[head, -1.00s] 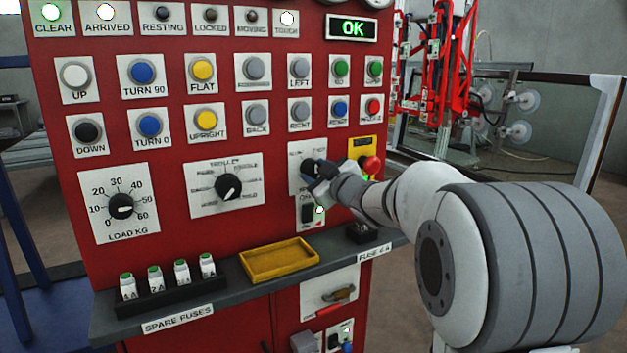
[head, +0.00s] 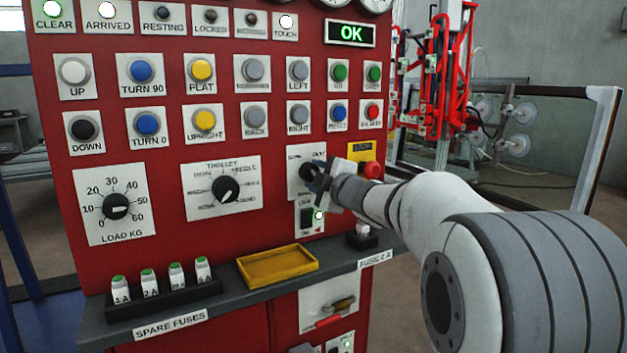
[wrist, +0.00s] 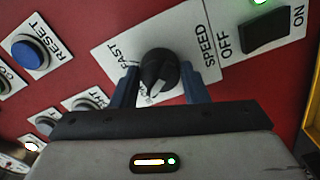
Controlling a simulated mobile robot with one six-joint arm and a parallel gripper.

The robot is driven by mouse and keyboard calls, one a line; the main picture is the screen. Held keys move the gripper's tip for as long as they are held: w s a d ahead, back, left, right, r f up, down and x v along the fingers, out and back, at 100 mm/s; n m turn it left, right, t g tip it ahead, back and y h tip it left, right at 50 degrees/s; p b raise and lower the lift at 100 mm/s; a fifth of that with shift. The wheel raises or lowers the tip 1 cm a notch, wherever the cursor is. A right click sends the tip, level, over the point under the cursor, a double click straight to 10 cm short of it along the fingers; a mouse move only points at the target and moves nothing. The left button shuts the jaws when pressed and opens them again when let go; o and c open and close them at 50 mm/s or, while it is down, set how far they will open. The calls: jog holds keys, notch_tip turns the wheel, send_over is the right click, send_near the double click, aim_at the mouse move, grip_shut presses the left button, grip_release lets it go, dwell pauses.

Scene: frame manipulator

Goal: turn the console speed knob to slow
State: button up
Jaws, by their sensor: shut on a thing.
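The speed knob (wrist: 159,72) is a black knob with a white pointer on a white plate (wrist: 182,28) marked FAST and SPEED. In the wrist view its pointer aims toward the bottom, slightly left, near lettering partly hidden by my gripper. My gripper (wrist: 160,84) has its two blue fingers on either side of the knob, shut on it. In the head view my gripper (head: 318,177) covers much of the knob (head: 305,171), and the pointer cannot be read there.
The red console (head: 270,220) carries many buttons around the knob. An OFF/ON rocker switch (wrist: 266,30) sits beside the speed plate. A red button on a yellow plate (head: 361,151) is close to my wrist. A shelf (head: 225,305) with a yellow tray (head: 277,265) juts out below.

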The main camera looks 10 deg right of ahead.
jog(key=shift+f, duration=0.3)
jog(key=o, duration=1)
jog(key=shift+r, duration=0.2)
jog(key=shift+c, duration=0.2)
jog(key=p+v, duration=0.1)
jog(key=v, duration=0.6)
jog(key=shift+s+p, duration=0.3)
jog(key=shift+s, duration=0.1)
